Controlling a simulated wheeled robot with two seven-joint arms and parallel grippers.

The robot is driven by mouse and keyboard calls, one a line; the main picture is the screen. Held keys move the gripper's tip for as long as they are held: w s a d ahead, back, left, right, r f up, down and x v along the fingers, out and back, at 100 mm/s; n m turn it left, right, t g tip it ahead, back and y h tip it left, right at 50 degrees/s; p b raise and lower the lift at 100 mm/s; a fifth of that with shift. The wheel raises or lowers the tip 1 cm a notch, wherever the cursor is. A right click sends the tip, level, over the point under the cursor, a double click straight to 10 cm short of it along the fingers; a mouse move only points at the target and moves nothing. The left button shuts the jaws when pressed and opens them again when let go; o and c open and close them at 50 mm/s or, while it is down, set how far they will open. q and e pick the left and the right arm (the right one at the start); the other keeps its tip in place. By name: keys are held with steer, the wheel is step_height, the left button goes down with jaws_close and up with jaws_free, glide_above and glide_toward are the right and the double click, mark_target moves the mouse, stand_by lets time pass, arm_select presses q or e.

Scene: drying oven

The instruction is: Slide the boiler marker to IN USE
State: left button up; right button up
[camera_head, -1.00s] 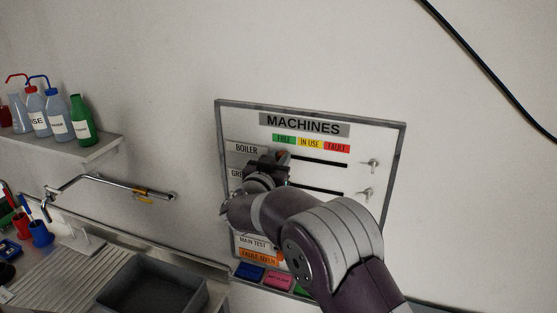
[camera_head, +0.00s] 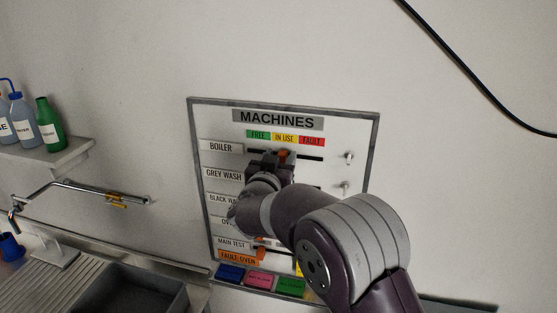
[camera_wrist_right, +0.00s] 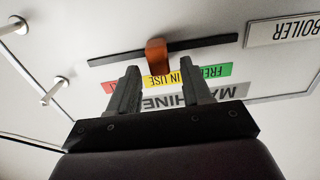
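The orange boiler marker (camera_head: 284,154) sits on the dark slot of the BOILER row, below the yellow IN USE label (camera_head: 284,137) on the MACHINES board (camera_head: 350,125). In the right wrist view, which is upside down, the marker (camera_wrist_right: 156,54) lines up with the IN USE label (camera_wrist_right: 160,81). My right gripper (camera_head: 272,160) is in front of the board at the boiler slot and hides part of it. In the wrist view its two fingers (camera_wrist_right: 159,70) are apart, with the marker seen in the gap between their tips and no finger visibly touching it. My left gripper is not in view.
Metal pegs (camera_head: 347,158) stick out at the board's right. Coloured blocks (camera_head: 258,279) line its lower ledge. A shelf with bottles (camera_head: 48,124), a tap (camera_head: 85,188) and a sink (camera_head: 125,290) are at the left. The wall above the board is clear.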

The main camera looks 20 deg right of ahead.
steer(key=shift+s, duration=0.1)
steer(key=b+v, duration=0.4)
steer(key=v, duration=0.8)
steer(key=shift+s+a+b, duration=0.2)
steer(key=shift+b, duration=0.1)
